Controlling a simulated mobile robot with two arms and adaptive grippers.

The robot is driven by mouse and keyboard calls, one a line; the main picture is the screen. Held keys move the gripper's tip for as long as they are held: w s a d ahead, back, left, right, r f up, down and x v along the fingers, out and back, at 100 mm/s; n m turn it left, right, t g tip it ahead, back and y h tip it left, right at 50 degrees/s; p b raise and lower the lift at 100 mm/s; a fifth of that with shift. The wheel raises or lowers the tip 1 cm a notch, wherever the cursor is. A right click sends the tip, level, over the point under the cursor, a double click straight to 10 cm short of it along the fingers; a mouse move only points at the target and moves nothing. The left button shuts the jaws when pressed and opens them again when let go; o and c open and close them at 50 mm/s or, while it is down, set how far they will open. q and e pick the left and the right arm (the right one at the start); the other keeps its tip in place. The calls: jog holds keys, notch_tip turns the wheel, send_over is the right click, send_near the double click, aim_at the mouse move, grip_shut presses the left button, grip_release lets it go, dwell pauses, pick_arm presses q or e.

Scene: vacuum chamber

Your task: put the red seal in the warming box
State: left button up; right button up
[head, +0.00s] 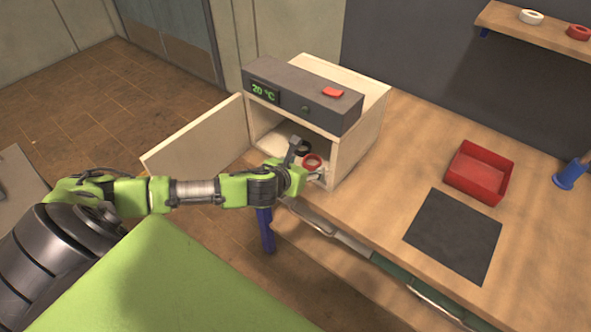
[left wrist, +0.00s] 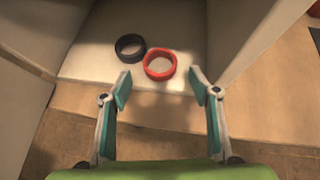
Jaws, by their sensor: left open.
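The warming box (head: 362,92) stands on the left end of the bench, with its door (head: 195,148) swung open to the left and its display reading 20 °C. The red seal (left wrist: 160,75), a ring, lies flat on the box's pale floor near the front edge. It also shows in the head view (head: 312,156). A black ring (left wrist: 126,56) lies just behind it to the left. My left gripper (left wrist: 160,78) is open at the box mouth, its fingertips apart on either side of the red seal's near edge, with nothing held. My right gripper is out of view.
A red tray (head: 483,176) and a dark mat (head: 453,236) lie on the bench to the right. A shelf (head: 548,37) holds a white ring (head: 531,17) and another red ring (head: 578,33). A blue object (head: 570,176) stands at the right edge. Bench space right of the box is clear.

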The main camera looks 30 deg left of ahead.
pick_arm(q)
jog(key=v, duration=0.8)
jog(key=shift+d, duration=0.1)
